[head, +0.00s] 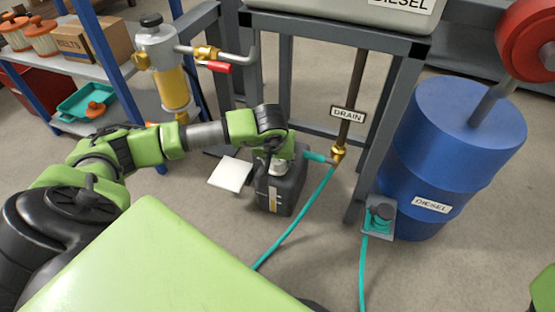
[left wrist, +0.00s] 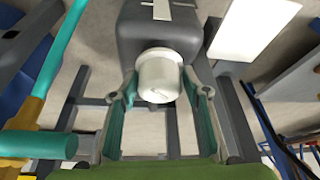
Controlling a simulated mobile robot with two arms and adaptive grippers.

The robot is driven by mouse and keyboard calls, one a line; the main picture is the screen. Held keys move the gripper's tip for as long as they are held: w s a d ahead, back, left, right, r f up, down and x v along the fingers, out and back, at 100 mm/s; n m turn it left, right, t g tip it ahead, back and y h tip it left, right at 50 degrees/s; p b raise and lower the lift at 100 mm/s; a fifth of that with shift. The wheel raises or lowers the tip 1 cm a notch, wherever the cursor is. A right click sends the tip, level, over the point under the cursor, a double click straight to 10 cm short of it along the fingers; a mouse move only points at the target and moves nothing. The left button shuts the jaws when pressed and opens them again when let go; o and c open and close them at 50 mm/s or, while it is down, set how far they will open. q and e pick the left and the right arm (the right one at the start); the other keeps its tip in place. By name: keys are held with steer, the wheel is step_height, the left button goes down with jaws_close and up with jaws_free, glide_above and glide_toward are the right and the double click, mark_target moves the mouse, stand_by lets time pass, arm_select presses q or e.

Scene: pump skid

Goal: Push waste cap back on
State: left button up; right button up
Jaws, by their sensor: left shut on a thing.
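The dark grey waste container (head: 290,188) stands on the floor under the skid frame, with a pale label strip on its side. The pale waste cap (left wrist: 158,76) is at the container's top, between the fingers of my left gripper (left wrist: 160,92). In the head view my left gripper (head: 277,158) is right over the container and mostly hides the cap. The left gripper is shut on the cap. The container (left wrist: 160,30) fills the top middle of the left wrist view. I cannot tell whether the cap is fully seated on the neck. My right gripper is not in view.
A teal hose (head: 296,230) runs from the brass drain fitting (head: 338,155) past the container's right side. A white sheet (head: 230,174) lies left of it. A blue diesel drum (head: 450,150) stands right, and grey frame legs (head: 385,130) rise close by. A shelf is at left.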

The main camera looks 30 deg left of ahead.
arm_select(q)
steer(key=o, duration=1.4)
steer(key=shift+r, duration=0.15)
steer(key=shift+s+r, duration=0.15)
steer(key=shift+r, duration=0.25)
steer(key=s+d, duration=0.5)
steer(key=s, duration=0.6)
